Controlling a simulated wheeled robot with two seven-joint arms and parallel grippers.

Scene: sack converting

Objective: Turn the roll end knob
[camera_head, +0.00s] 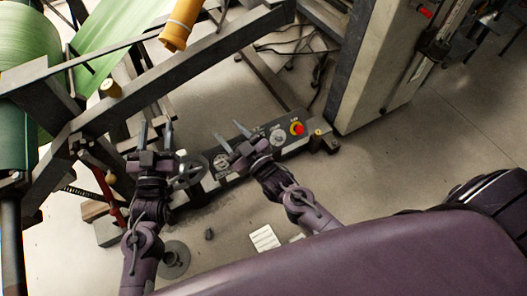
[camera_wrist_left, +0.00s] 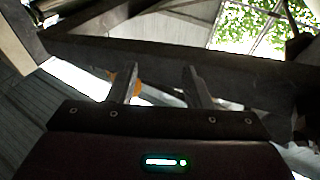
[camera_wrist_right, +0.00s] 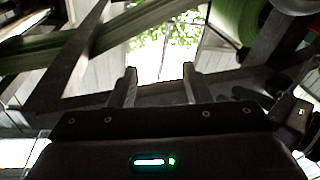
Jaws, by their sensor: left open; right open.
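Two round parts sit at the frame in the head view: a small tan knob (camera_head: 110,88) on the dark beam at left, and a yellow cylinder end (camera_head: 180,25) at the top. I cannot tell which is the roll end knob. My left gripper (camera_head: 156,128) is open and empty, below and right of the tan knob and apart from it. In the left wrist view, a bit of orange shows behind the left finger of this gripper (camera_wrist_left: 160,76). My right gripper (camera_head: 227,132) is open and empty over the control panel; its fingers also show in the right wrist view (camera_wrist_right: 160,76).
A green roll (camera_head: 20,45) stands at the upper left on a dark frame. A grey handwheel (camera_head: 188,172) lies between my grippers. The control panel (camera_head: 262,140) has a red button (camera_head: 297,129). A tall grey cabinet (camera_head: 380,65) stands to the right.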

